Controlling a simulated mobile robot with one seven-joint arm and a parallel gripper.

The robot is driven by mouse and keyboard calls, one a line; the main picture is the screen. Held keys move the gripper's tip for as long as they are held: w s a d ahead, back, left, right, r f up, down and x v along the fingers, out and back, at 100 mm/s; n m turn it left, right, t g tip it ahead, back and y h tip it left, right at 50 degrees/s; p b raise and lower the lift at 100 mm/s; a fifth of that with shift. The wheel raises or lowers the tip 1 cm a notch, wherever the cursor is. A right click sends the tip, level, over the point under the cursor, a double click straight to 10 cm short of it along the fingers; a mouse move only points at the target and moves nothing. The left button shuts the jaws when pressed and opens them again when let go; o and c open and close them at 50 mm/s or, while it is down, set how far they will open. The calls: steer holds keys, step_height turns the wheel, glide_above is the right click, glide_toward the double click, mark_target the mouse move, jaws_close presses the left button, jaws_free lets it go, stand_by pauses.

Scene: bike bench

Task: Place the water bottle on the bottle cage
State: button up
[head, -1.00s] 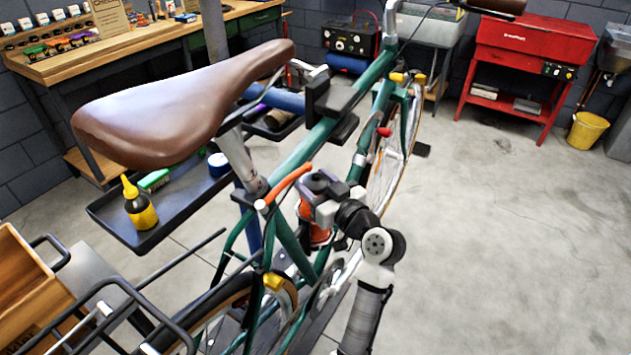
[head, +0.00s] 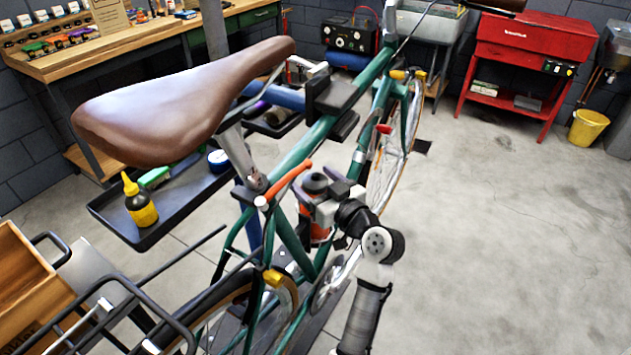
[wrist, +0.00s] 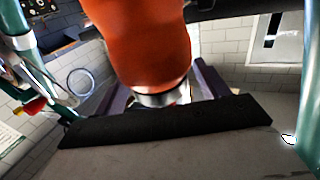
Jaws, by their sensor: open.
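The orange water bottle (head: 319,233) with a dark cap stands roughly upright inside the green bike frame (head: 290,240). My gripper (head: 322,203) is at the bottle's upper part, its jaws open on either side of it. In the wrist view the orange bottle (wrist: 150,45) fills the top middle, between my two purple fingers, with a silver band at its near end. The bottle cage cannot be made out; the bottle, my gripper and the frame tubes cover that area. I cannot tell how the bottle sits against it.
The brown saddle (head: 180,105) and orange lever (head: 288,184) are close to the left of my gripper. A black tray (head: 180,205) holds a yellow bottle (head: 139,203). A rear rack (head: 110,310) is at lower left. The floor to the right is clear.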

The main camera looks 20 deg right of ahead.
steer(key=b+v, duration=0.3)
steer(key=v, duration=0.9)
steer(key=shift+r, duration=0.1)
